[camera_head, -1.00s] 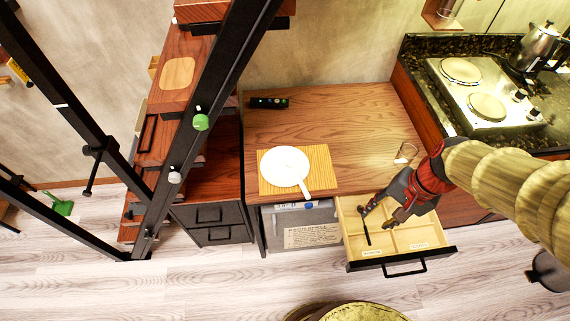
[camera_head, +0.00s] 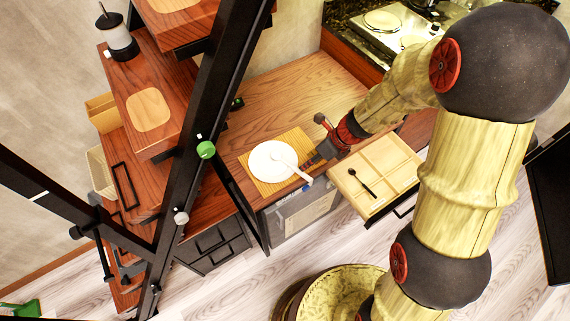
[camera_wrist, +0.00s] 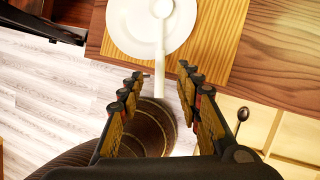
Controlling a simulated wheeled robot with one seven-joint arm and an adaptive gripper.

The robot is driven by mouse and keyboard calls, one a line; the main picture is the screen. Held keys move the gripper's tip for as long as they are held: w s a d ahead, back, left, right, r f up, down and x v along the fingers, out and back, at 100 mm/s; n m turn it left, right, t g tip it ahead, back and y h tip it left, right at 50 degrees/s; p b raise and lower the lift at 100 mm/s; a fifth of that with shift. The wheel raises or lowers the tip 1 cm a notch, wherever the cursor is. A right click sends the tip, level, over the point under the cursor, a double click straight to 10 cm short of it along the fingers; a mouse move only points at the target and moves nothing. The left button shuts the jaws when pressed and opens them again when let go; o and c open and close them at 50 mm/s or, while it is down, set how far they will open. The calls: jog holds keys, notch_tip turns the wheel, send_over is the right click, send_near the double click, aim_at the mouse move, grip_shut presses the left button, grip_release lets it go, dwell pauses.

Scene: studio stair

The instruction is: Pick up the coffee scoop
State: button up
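A white long-handled scoop or spoon (camera_wrist: 160,62) lies on a round white plate (camera_wrist: 122,22), its handle reaching past the plate's edge. In the head view the plate (camera_head: 262,164) and the white handle (camera_head: 304,176) rest on a wooden board. A dark spoon-shaped utensil (camera_head: 362,183) lies in the open drawer; it also shows in the wrist view (camera_wrist: 242,116). I cannot tell for certain which is the coffee scoop. My gripper (camera_wrist: 160,72) is open and empty, with the white handle's end appearing between its fingertips. In the head view my gripper (camera_head: 319,161) is beside the plate.
The pale divided drawer (camera_head: 396,151) stands open right of the plate. The wooden board (camera_head: 293,139) lies on the brown counter (camera_head: 300,95). A black slanted post (camera_head: 214,130) crosses in front on the left. The stove (camera_head: 392,22) is at the back.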

aim_at(292, 167)
jog(key=shift+m, duration=0.4)
jog(key=b+x, duration=0.1)
jog(key=x, duration=0.1)
jog(key=b+x, duration=0.2)
jog(key=x, duration=0.1)
jog(key=b+x, duration=0.2)
jog(key=x, duration=0.1)
jog(key=shift+s+d+f, duration=0.2)
jog(key=shift+s+d, duration=0.1)
jog(key=shift+s, duration=0.05)
jog(key=shift+r, duration=0.1)
jog(key=shift+c, duration=0.2)
jog(key=c, duration=0.8)
grip_shut()
